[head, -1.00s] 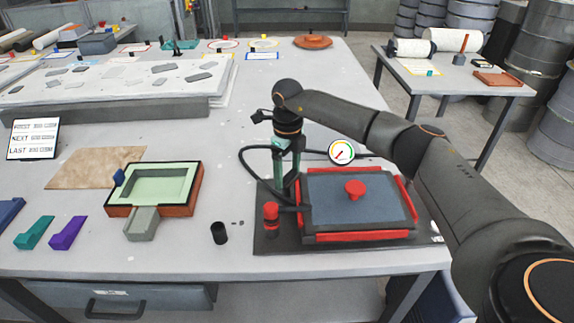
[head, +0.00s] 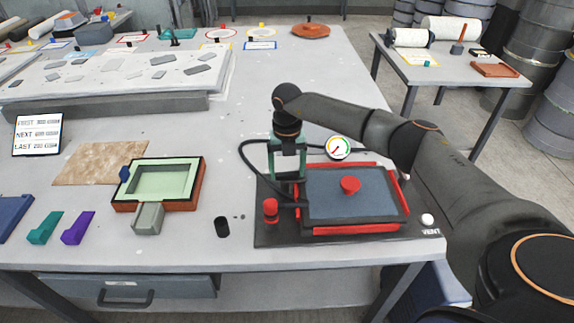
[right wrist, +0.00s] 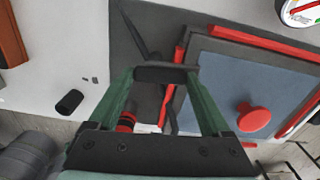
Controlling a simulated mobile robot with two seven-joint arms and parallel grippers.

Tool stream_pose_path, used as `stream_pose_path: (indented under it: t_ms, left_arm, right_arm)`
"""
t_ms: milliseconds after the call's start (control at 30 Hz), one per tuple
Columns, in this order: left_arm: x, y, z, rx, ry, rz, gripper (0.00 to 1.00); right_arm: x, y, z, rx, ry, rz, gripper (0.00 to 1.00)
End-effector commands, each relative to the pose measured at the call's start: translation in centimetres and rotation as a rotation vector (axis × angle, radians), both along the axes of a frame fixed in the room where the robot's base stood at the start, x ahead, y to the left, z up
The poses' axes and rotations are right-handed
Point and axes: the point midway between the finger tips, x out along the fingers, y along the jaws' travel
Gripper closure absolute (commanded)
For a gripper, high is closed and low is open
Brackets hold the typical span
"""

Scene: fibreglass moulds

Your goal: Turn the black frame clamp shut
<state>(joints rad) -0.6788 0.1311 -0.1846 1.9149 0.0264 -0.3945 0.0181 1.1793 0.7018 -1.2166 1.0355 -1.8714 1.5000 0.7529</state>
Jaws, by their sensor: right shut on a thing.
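The red-edged frame (head: 352,230) with a blue-grey panel (head: 330,205) and red knob (head: 350,185) lies on a dark base plate (head: 290,238). My right gripper (head: 287,178), with green fingers, points down at the frame's left edge. In the right wrist view its fingers (right wrist: 165,76) close on a dark piece between their tips, which I take to be the black frame clamp (right wrist: 163,73). The fingers hide most of the clamp, so its exact angle is unclear. My left gripper is not in view.
A red-topped post (head: 270,210) stands close by the gripper. A round gauge (head: 338,147) and black hose lie behind; a white VENT button (head: 428,220) is at the right. Bare table lies between.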

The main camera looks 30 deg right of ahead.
Motion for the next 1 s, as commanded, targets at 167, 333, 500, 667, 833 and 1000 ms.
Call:
stream_pose_path:
  t_ms: [167,333,500,667,833,1000]
  left_arm:
    - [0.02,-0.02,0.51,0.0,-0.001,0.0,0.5]
    - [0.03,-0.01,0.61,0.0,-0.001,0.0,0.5]
    - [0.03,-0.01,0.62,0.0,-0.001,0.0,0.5]
    - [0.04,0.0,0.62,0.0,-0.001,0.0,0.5]
    - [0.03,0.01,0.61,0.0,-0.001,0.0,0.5]
    - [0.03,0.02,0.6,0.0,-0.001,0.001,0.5]
  right_arm:
    - [0.09,-0.04,0.24,-0.001,-0.005,-0.064,0.73]
    - [0.1,-0.05,0.2,-0.002,-0.006,-0.092,0.73]
    - [0.1,-0.06,0.18,-0.002,-0.007,-0.1,0.73]
    - [0.12,-0.08,0.19,-0.002,-0.007,-0.101,0.73]
    - [0.11,-0.09,0.18,-0.002,-0.007,-0.1,0.1]
    - [0.04,-0.04,0.11,-0.002,-0.003,-0.099,0.0]
